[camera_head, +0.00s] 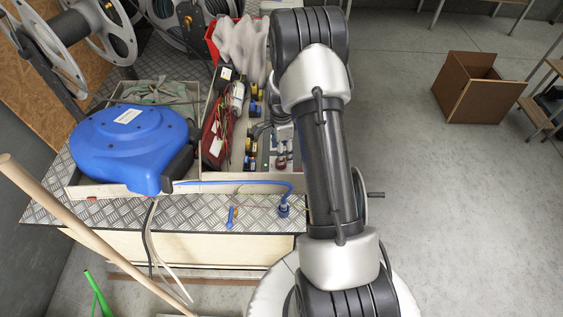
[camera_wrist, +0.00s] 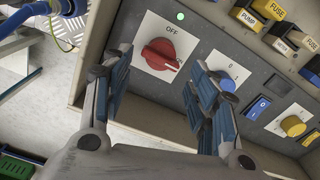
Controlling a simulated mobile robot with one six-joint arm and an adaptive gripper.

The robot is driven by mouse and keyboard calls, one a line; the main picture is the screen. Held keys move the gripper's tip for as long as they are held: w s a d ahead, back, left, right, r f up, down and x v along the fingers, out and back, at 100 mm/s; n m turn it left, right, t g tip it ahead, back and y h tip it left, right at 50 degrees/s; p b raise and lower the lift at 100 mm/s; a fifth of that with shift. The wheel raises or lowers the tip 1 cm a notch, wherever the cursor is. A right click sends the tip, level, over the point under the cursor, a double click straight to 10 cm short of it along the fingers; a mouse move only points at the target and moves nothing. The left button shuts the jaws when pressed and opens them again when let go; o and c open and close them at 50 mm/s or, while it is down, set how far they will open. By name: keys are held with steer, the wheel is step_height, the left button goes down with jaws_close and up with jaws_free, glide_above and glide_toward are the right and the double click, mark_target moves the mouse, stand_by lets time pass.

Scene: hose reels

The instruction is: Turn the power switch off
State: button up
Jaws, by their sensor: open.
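The red rotary power switch (camera_wrist: 160,54) sits on a white square plate on a grey panel in the wrist view. "OFF" is printed above it and a small label, seemingly "ON", is at its lower right. The knob's grip slants down to the right, toward that lower label. A green lamp (camera_wrist: 180,16) is lit just above the plate. My gripper (camera_wrist: 158,64) is open and empty, with one finger left of the knob and one right of it in the picture. Whether the fingers touch the panel cannot be told. In the head view my arm covers much of the panel area.
Beside the switch are a blue knob (camera_wrist: 226,82), a blue rocker switch (camera_wrist: 258,108), a yellow knob (camera_wrist: 292,126) and several fuse blocks. A blue hose reel (camera_head: 130,140) lies on the bench left of my arm. A brown box (camera_head: 480,90) stands on open floor to the right.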

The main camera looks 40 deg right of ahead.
step_height(320, 180, down, 6)
steer(key=shift+r+b, duration=0.1)
steer(key=shift+b, duration=0.55)
steer(key=shift+c, duration=0.4)
steer(key=c, duration=0.8)
